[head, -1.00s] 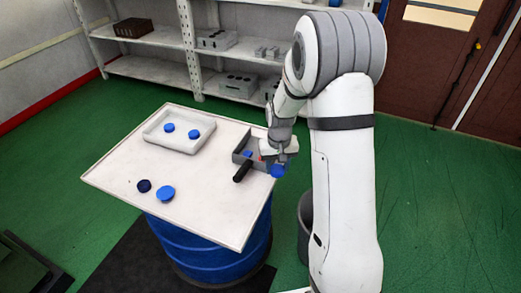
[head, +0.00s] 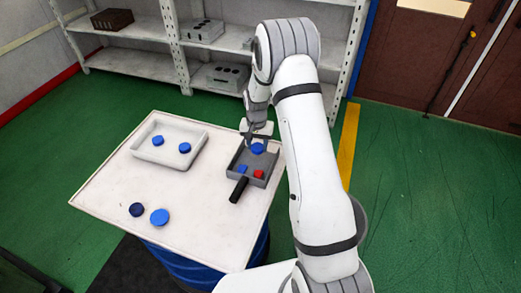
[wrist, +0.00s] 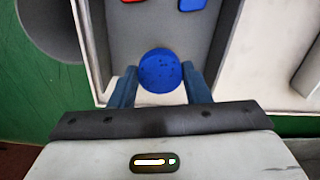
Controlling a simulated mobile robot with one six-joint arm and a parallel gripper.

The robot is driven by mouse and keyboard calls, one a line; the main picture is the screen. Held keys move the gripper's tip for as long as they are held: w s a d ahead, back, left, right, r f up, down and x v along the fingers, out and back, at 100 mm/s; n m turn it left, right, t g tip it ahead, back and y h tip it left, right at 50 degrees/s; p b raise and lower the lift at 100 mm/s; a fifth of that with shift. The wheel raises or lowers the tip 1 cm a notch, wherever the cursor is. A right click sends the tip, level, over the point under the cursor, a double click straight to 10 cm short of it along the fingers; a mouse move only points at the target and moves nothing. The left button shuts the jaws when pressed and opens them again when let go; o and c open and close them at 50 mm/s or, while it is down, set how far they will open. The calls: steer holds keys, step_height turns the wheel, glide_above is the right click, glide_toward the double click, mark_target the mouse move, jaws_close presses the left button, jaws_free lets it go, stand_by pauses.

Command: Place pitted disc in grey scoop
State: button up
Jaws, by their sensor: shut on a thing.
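The pitted disc, blue with dark spots (wrist: 160,70), is held between the two fingers of my gripper (wrist: 160,86) in the wrist view. In the head view the disc (head: 257,148) is at the far end of the grey scoop (head: 249,162), within its outline. The scoop's floor (wrist: 150,25) shows beyond the disc in the wrist view. I cannot tell whether the disc touches the floor. A blue piece (head: 242,169) and a red piece (head: 259,174) lie in the scoop near its black handle (head: 239,190).
A white tray (head: 140,155) with two blue discs stands at the table's back left. A dark blue disc (head: 137,210) and a brighter blue disc (head: 159,217) lie at the front left. The middle of the white table (head: 195,205) is clear. Shelves (head: 135,58) stand behind.

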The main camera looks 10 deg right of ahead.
mark_target(258, 145)
steer(key=f, duration=0.4)
steer(key=shift+w+d+p, duration=0.3)
steer(key=shift+w, duration=0.1)
steer(key=shift+w+d+f, duration=0.15)
steer(key=shift+w+f, duration=0.1)
steer(key=shift+w, duration=0.05)
steer(key=o, duration=0.6)
steer(key=shift+c, duration=0.2)
steer(key=shift+o, duration=0.7)
steer(key=shift+a, duration=0.2)
steer(key=shift+o, duration=0.7)
steer(key=shift+s+a+r, duration=0.1)
steer(key=shift+s+r, duration=0.05)
steer(key=shift+o, duration=0.7)
steer(key=shift+s+r, duration=0.1)
steer(key=shift+s, duration=0.15)
steer(key=shift+w, duration=0.1)
